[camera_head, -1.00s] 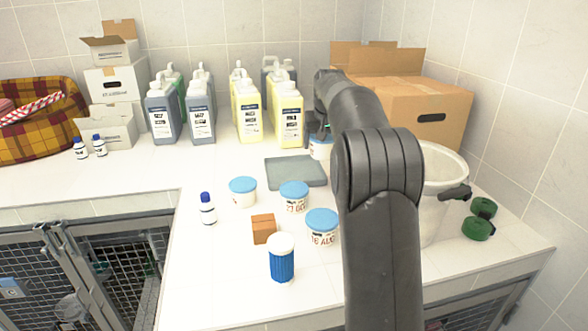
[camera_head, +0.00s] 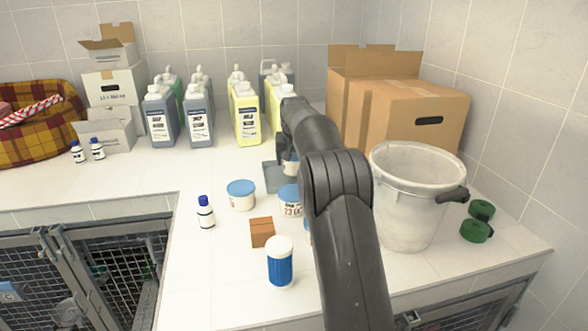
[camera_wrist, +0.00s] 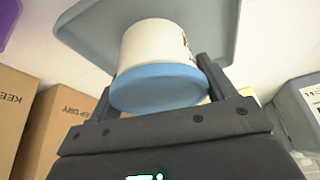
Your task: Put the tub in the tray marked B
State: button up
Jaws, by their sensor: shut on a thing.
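My gripper (camera_wrist: 163,88) is shut on a white tub with a blue lid (camera_wrist: 160,88), one finger on each side. The held tub also shows in the head view (camera_head: 290,167), partly hidden behind my arm. It is over or just above a flat grey tray (camera_head: 272,180); I cannot tell whether it touches. The grey tray (camera_wrist: 90,35) fills the area behind the tub in the wrist view. No letter B is readable on it. Two other blue-lidded tubs (camera_head: 241,196) and (camera_head: 289,199) stand in front of the tray.
A brown block (camera_head: 262,233), a blue-and-white jar (camera_head: 280,264) and a small bottle (camera_head: 205,213) stand nearer. Large jugs (camera_head: 245,115) line the back. Cardboard boxes (camera_head: 410,115) and a white bucket (camera_head: 408,205) are on the right. My arm hides part of the counter.

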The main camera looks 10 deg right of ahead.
aim_at(294, 155)
jog(key=shift+f, duration=1.8)
jog(key=shift+f, duration=0.1)
jog(key=o, duration=1.2)
jog(key=v, duration=1.2)
